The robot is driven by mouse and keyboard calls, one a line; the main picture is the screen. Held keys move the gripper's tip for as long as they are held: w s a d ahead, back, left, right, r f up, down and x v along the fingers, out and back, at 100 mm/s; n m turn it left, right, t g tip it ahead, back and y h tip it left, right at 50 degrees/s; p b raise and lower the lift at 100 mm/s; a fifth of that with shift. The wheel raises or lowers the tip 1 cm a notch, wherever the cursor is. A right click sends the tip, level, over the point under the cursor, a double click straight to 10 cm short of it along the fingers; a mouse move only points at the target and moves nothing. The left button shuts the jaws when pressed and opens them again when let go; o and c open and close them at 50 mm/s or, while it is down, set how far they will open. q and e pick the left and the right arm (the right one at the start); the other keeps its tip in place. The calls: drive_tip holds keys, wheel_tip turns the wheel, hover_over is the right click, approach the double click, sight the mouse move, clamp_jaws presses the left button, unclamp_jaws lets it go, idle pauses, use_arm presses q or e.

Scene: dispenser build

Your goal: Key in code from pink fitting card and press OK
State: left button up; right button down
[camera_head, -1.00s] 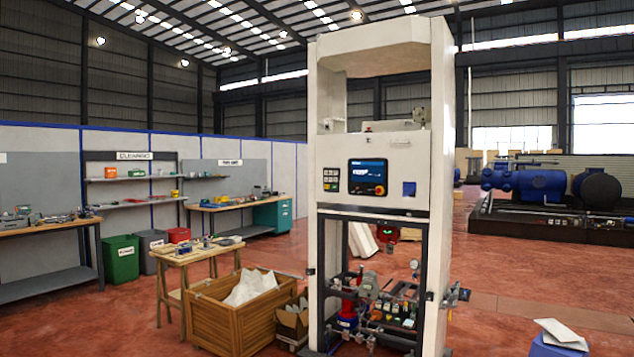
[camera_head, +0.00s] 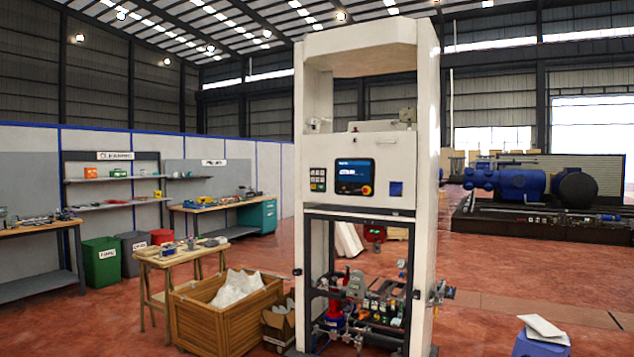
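A tall white dispenser cabinet (camera_head: 424,200) stands upright in the middle of the view. Its front panel carries a dark keypad (camera_head: 318,180) with small keys on the left and a lit blue screen (camera_head: 353,172) beside it. The key labels and screen text are too small to read. I cannot make out a pink card. Neither of my grippers is in view.
A wooden crate (camera_head: 205,328) with white wrapping and a small work table (camera_head: 180,256) stand left of the cabinet. Pipes and valves fill the cabinet's open lower bay. A blue stool (camera_head: 540,345) with white sheets stands at lower right. Red floor (camera_head: 490,275) is clear to the right.

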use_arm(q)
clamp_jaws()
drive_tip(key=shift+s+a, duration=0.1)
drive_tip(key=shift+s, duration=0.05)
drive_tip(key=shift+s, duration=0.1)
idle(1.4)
